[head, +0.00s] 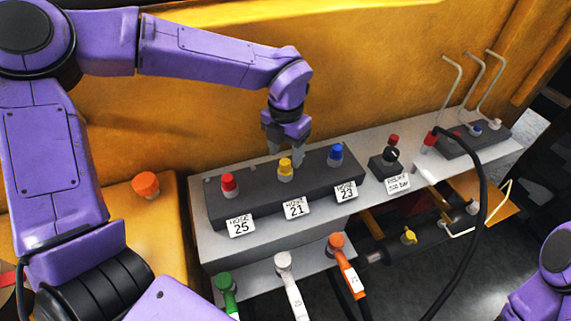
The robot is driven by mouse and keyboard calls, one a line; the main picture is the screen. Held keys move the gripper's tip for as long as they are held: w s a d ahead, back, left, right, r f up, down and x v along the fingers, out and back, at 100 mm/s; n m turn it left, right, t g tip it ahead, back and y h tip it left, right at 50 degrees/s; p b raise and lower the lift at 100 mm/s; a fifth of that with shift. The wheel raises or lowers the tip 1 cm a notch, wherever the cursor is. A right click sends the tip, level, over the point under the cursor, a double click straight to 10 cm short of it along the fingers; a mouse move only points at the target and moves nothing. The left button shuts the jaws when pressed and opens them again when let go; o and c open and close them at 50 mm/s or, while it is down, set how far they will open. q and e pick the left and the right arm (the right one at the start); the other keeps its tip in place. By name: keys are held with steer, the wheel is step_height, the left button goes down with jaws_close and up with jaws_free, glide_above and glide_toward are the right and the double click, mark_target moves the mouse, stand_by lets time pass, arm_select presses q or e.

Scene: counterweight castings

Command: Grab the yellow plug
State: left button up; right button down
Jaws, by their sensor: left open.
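The yellow plug (285,172) stands upright in the middle of a dark block (318,176), behind the label "HOSE 21". My left gripper (286,152) comes down from above, its fingers pointing down just behind and above the yellow plug. It is open, with nothing seen held between its fingers. I cannot tell whether a fingertip touches the plug. My right gripper is out of view; only part of the right arm shows at the lower right.
A red plug (229,184) and a blue plug (336,154) stand on either side on the same block. Green, white and orange hose ends (337,245) hang in front. A black hose (478,210) arches at the right. A yellow wall (200,110) rises close behind.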

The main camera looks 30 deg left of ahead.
mark_target(285, 161)
arm_select(q)
step_height(285, 161, down, 3)
steer(key=shift+w+r, duration=0.1)
steer(key=shift+f, duration=0.4)
jaws_close()
